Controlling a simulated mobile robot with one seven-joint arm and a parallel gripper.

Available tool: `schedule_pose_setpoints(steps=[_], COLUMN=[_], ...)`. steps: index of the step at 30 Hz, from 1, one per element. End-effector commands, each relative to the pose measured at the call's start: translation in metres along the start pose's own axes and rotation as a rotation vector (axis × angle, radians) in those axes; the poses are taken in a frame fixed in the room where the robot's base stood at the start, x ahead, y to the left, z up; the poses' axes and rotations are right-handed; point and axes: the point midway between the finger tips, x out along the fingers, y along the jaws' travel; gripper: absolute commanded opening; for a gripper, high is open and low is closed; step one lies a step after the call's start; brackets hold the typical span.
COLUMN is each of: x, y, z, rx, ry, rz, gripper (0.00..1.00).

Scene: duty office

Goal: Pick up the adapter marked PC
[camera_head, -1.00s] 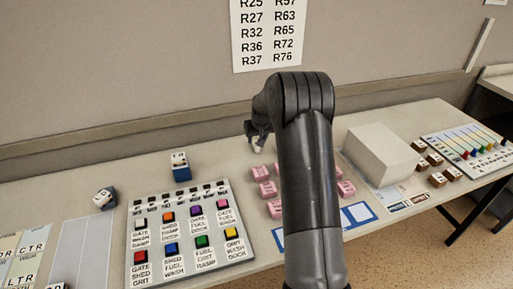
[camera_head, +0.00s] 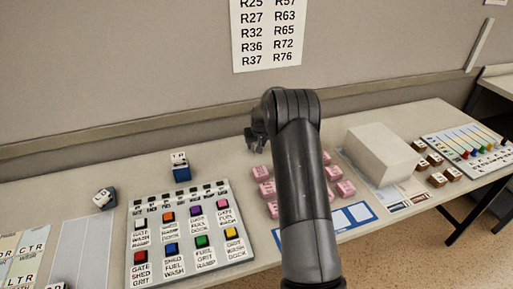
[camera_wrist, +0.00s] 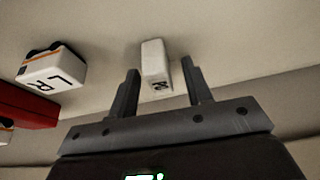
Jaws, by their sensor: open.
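In the wrist view a small white block (camera_wrist: 155,62) stands between my two fingers, with a dark marking on its near face that I cannot read for sure. My gripper (camera_wrist: 160,78) is open around it, with a gap on both sides. A second white block (camera_wrist: 52,71) with an orange stripe and black parts lies to the left, marked with letters that look like LR. In the head view my gripper (camera_head: 256,138) is low over the back of the table, and my arm hides part of the area there. I cannot make out a clear PC marking.
A red object (camera_wrist: 25,105) lies left of my gripper. In the head view, several pink blocks (camera_head: 266,189) lie near my arm. A pale box (camera_head: 383,152) stands at right.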

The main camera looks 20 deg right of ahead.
Motion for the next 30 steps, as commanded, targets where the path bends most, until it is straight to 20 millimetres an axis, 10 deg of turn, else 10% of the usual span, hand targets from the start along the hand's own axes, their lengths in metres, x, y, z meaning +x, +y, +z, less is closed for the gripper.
schedule_pose_setpoints(steps=[17,30], x=[-0.0002,-0.0097], y=[-0.0001,0.0000], z=[0.0001,-0.0043], rx=[0.000,0.000], ry=[0.000,0.001], rz=[0.000,0.000], gripper=[0.00,0.00])
